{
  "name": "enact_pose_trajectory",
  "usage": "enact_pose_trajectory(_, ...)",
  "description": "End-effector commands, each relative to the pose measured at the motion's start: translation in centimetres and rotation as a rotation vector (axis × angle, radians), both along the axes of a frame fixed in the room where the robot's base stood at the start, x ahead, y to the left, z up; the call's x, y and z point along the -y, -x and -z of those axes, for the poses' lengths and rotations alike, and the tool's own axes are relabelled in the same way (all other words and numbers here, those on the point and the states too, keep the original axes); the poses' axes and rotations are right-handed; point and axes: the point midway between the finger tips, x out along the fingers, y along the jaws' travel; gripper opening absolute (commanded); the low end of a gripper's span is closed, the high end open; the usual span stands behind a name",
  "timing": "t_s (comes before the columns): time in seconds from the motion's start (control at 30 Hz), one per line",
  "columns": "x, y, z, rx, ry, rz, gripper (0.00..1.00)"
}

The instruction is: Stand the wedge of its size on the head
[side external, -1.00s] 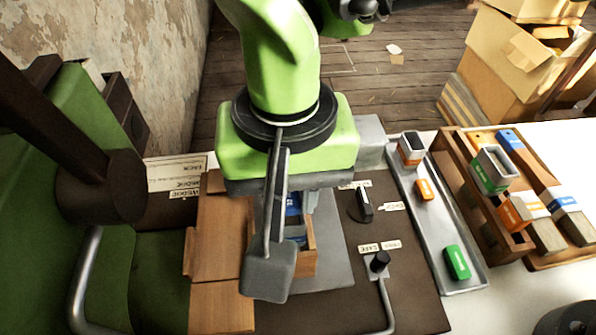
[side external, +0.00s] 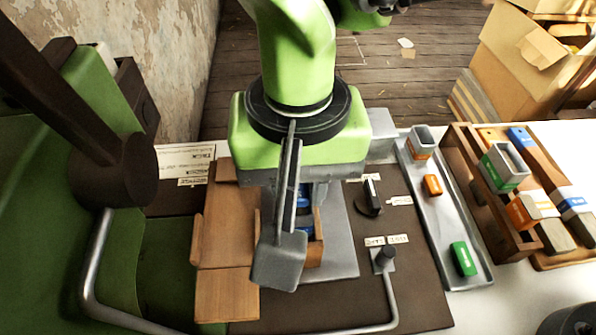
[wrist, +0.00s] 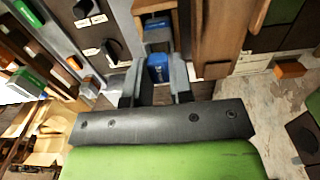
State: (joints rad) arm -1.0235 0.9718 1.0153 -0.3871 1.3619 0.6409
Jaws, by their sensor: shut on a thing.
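My gripper (wrist: 157,80) is shut on a blue wedge (wrist: 158,68), which shows between the two grey fingers in the wrist view. In that view, a narrow wooden box (wrist: 152,7) lies just beyond the fingertips, with another blue and grey piece (wrist: 157,30) inside it. In the side view the gripper's green housing hides most of the fingers, and only bits of blue (side external: 305,198) show at the wooden box (side external: 316,252). I cannot tell whether the wedge touches anything below. I cannot make out the head for sure.
A metal tray (side external: 446,222) to the right holds a grey-topped orange block (side external: 421,143), a small orange block (side external: 432,185) and a green block (side external: 463,259). A wooden rack (side external: 480,205) stands beyond it. Wooden blocks (side external: 225,245) lie left.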

Motion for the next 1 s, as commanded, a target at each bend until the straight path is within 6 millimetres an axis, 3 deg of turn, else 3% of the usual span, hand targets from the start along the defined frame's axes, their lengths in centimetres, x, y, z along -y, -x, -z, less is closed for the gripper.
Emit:
enact_pose_trajectory(0.3,0.01,0.00,1.00,0.000,0.000,0.000,0.00)
enact_pose_trajectory(0.8,-0.01,0.01,1.03,0.000,0.000,0.000,0.00)
enact_pose_trajectory(0.83,-0.01,0.01,1.03,0.000,0.000,0.000,0.28)
enact_pose_trajectory(0.93,-0.01,0.00,1.03,0.000,0.000,0.000,0.51)
enact_pose_trajectory(1.0,-0.01,0.00,1.03,0.000,-0.001,0.000,0.51)
